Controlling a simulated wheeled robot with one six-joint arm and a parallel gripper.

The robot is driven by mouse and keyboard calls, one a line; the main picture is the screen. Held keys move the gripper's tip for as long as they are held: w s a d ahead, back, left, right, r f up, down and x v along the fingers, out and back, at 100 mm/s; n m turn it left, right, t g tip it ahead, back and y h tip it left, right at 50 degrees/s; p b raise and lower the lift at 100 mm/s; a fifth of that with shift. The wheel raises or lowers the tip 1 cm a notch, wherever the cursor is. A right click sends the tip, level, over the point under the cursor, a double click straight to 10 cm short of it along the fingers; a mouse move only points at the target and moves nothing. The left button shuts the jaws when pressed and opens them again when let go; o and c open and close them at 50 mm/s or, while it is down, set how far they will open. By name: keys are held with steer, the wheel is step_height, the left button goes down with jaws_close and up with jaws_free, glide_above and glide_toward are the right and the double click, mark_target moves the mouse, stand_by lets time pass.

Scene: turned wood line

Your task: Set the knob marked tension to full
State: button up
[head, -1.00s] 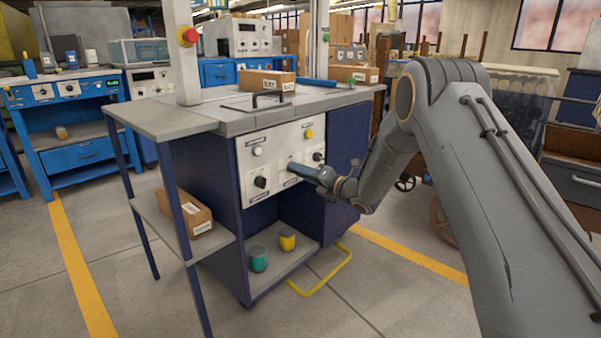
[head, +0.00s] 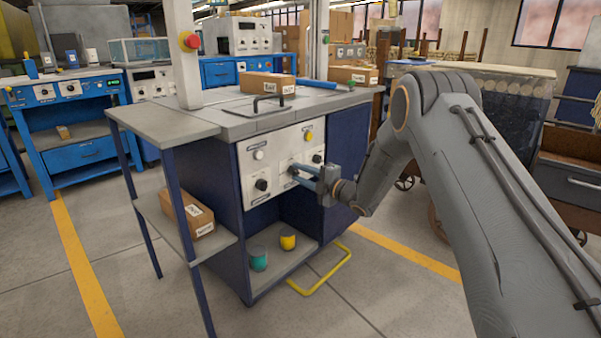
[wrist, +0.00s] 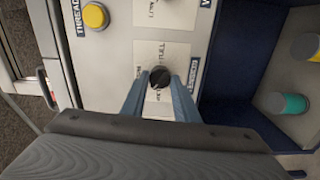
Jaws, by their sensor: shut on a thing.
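A black knob (wrist: 160,77) sits on a white plate (wrist: 172,51) on the control panel, with the word FULL printed beside it in the wrist view. The rest of its label is hidden or too small to read. My gripper (wrist: 160,88) has its two blue fingers around the knob, one on each side, shut on it.
Another black knob (head: 261,184) is left of my gripper, and one (head: 317,158) is to its right. A white button (head: 258,155) and a yellow button (head: 308,136) are above. A teal can (head: 258,259) and yellow can (head: 287,242) stand on the shelf below.

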steer(key=m+p, duration=0.2)
steer(key=m, duration=0.9)
steer(key=shift+p, duration=0.4)
steer(key=m, duration=0.3)
steer(key=shift+m+p, duration=0.3)
steer(key=m, duration=0.6)
steer(key=shift+p, duration=0.4)
steer(key=m, duration=0.6)
steer(key=shift+d+m, duration=0.1)
steer(key=shift+m, duration=0.3)
steer(key=o, duration=1.1)
steer(key=shift+c, duration=0.2)
